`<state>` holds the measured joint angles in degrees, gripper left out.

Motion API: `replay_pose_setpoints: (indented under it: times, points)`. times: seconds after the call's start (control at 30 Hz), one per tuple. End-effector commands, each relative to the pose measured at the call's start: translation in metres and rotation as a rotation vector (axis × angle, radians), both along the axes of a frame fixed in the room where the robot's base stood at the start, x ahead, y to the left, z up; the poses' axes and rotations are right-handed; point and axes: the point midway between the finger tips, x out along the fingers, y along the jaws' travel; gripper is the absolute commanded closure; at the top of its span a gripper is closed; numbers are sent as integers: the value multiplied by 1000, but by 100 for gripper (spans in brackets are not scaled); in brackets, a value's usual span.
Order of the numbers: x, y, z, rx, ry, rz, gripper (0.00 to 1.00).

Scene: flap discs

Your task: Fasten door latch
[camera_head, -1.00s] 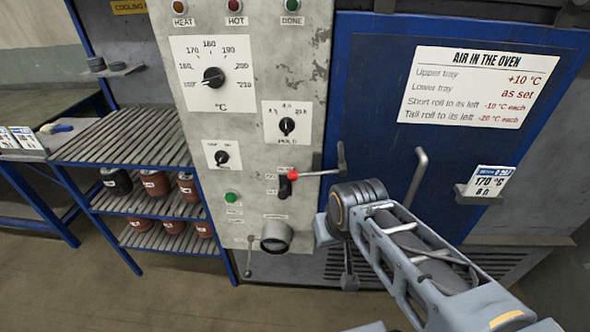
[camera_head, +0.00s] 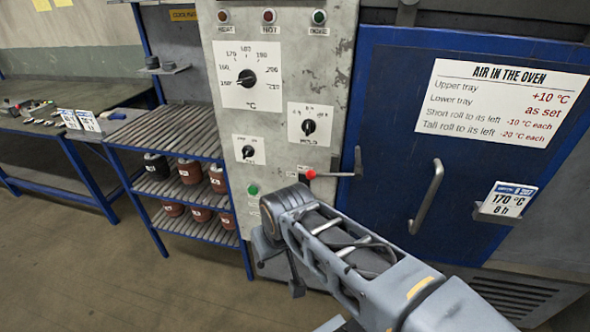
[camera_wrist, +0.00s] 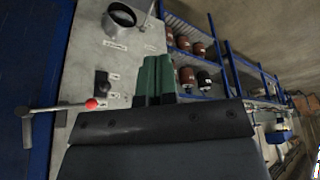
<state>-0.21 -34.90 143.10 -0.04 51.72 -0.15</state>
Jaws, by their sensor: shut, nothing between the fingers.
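The blue oven door (camera_head: 400,120) looks closed against the grey control panel (camera_head: 285,75). The door latch (camera_head: 340,174) is a thin metal lever at the door's left edge. It lies about level, its red ball knob (camera_head: 310,174) over the panel. In the wrist view the lever (camera_wrist: 60,107) and knob (camera_wrist: 92,103) show at the left. My gripper (camera_wrist: 155,75), with green fingers, is shut and empty. It points at the panel, apart from the knob. In the head view my arm hides the fingers.
A curved door handle (camera_head: 427,198) stands out right of the latch. Below the panel's dials, a round metal socket (camera_wrist: 120,18) sticks out. A blue shelf rack (camera_head: 165,150) with several rolls stands to the left. Open floor lies in front of it.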

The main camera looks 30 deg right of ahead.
Motion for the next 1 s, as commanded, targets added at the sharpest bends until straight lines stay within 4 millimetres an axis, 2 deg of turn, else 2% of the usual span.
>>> replay_pose_setpoints:
  times: [0.27,0.37,0.47,0.6,0.7,0.8,0.9,1.0]
  points:
    - [2,-1,2,1,0,-7,100]
    - [15,-10,15,10,-3,-61,100]
    - [43,-34,40,28,-8,-179,100]
    - [86,-85,78,63,-21,-387,100]
    - [109,-125,100,85,-31,-524,100]
    - [124,-161,116,103,-43,-634,100]
    - [133,-189,126,118,-53,-714,100]
    - [137,-206,132,126,-60,-763,100]
